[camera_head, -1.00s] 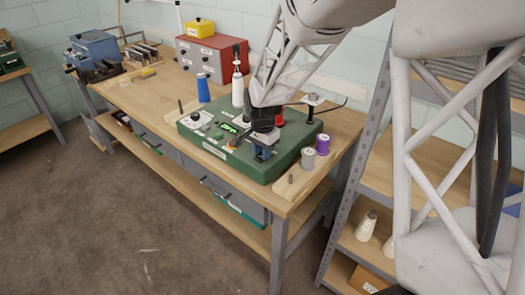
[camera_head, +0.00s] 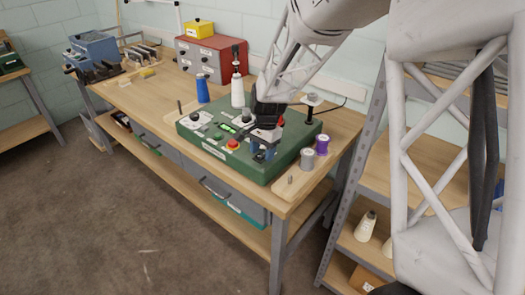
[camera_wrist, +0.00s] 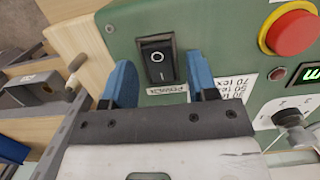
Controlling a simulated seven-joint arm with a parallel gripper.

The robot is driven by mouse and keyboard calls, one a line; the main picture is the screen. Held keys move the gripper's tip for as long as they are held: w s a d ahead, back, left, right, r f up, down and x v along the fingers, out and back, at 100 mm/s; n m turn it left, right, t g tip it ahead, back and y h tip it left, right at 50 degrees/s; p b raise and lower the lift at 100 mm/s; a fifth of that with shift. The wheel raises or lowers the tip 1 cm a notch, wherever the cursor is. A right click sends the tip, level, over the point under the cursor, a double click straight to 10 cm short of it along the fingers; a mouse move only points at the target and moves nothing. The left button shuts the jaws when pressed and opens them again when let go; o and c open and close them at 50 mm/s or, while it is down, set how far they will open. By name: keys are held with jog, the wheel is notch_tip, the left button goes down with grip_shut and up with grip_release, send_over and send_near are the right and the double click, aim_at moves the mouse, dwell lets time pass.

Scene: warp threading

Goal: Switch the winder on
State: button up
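The green winder (camera_head: 215,150) stands on the wooden bench. Its black rocker power switch (camera_wrist: 157,58), marked with a circle and a line above a POWER label, shows in the wrist view; I cannot tell which side is pressed. My gripper (camera_wrist: 160,64) is open, its blue fingers apart on either side of the switch and holding nothing. In the head view my gripper (camera_head: 262,152) hangs over the front right of the winder and hides the switch. The green display (camera_head: 227,128) is lit.
A red stop button (camera_wrist: 291,33) on a yellow base sits right of the switch, and a dial knob (camera_wrist: 291,118) is below it. Grey (camera_head: 307,158) and purple (camera_head: 322,145) spools stand right of the winder. A white cone (camera_head: 238,93) stands behind.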

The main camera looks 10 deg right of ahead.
jog(key=shift+w+d+r, duration=0.15)
jog(key=shift+r, duration=1.15)
jog(key=shift+w+d+r, duration=0.1)
jog(key=shift+d+r, duration=0.05)
jog(key=shift+r, duration=1.1)
jog(key=shift+w+d+r, duration=0.15)
jog(key=shift+r, duration=1.15)
jog(key=shift+s+r, duration=0.1)
jog(key=s+d+r+n+t, duration=0.1)
jog(key=s+d+r+n, duration=0.2)
jog(key=s, duration=0.5)
jog(key=s+d+r+n+t, duration=0.1)
jog(key=s+d+r, duration=0.2)
jog(key=s+r, duration=0.4)
jog(key=s+d+n+t, duration=0.1)
jog(key=s+d+n, duration=0.1)
jog(key=s, duration=0.8)
jog(key=s+d+n+h, duration=0.1)
jog(key=s+d+n, duration=0.1)
jog(key=s, duration=0.8)
jog(key=shift+d+f+n+t, duration=0.2)
jog(key=shift+n+t, duration=0.2)
jog(key=shift+w, duration=0.1)
jog(key=shift+c, duration=0.3)
